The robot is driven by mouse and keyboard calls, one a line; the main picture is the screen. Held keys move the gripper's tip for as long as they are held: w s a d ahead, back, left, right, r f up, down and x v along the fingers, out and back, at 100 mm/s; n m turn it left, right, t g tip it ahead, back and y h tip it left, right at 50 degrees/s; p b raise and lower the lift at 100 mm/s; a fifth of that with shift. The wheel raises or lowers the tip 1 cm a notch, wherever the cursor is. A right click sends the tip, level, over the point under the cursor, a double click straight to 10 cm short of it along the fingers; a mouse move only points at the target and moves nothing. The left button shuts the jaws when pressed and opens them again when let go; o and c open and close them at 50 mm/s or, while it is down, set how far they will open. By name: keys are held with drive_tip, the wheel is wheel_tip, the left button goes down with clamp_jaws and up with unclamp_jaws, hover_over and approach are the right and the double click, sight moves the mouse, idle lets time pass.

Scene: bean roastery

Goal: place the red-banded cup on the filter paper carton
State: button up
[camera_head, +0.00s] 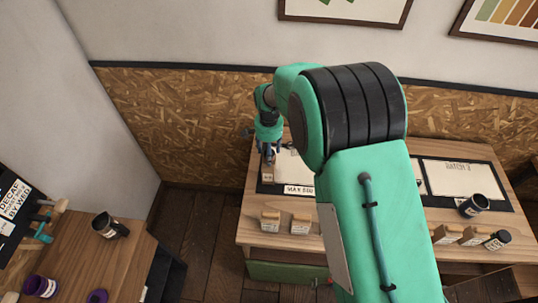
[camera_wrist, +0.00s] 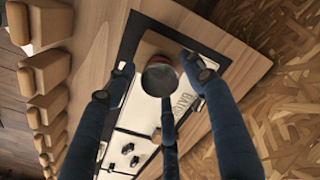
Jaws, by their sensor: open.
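In the wrist view a small round cup (camera_wrist: 159,79), seen from above into its dark inside, is between the spread fingers of my gripper (camera_wrist: 160,95). A tan carton (camera_wrist: 150,43) shows beneath and beside the cup. In the head view my gripper (camera_head: 268,152) is low over a tan carton (camera_head: 267,173) at the left end of the table; the cup is not distinct there.
A dark mug (camera_head: 474,205) is at right. A left table holds a dark cup (camera_head: 109,226) and a purple one (camera_head: 40,286).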

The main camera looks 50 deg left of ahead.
wheel_tip(320, 180, up, 10)
drive_tip(key=shift+r+b, duration=0.15)
drive_tip(key=shift+b, duration=0.2)
drive_tip(key=shift+d, duration=0.1)
idle(1.0)
drive_tip(key=w+d+r+m+t+y, duration=0.1)
drive_tip(key=w+d+r, duration=0.6)
drive_tip(key=d+r, duration=0.5)
drive_tip(key=w+d+r, duration=0.6)
drive_tip(key=d+r, duration=0.2)
drive_tip(key=d, duration=0.7)
drive_tip(key=s+d+r+m+t, duration=0.1)
drive_tip(key=d+r, duration=0.4)
drive_tip(key=d, duration=0.7)
drive_tip(key=s+d+r+m+t, duration=0.1)
drive_tip(key=d+r, duration=0.3)
drive_tip(key=d, duration=0.7)
drive_tip(key=s+d+t, duration=0.1)
drive_tip(key=s+d, duration=0.8)
drive_tip(key=d, duration=0.3)
drive_tip(key=s+d+m+t+h, duration=0.1)
drive_tip(key=s+d, duration=0.8)
drive_tip(key=d, duration=0.2)
drive_tip(key=shift+s+d+f+t, duration=0.15)
drive_tip(key=shift+d+f+t, duration=0.05)
drive_tip(key=shift+d+t, duration=0.15)
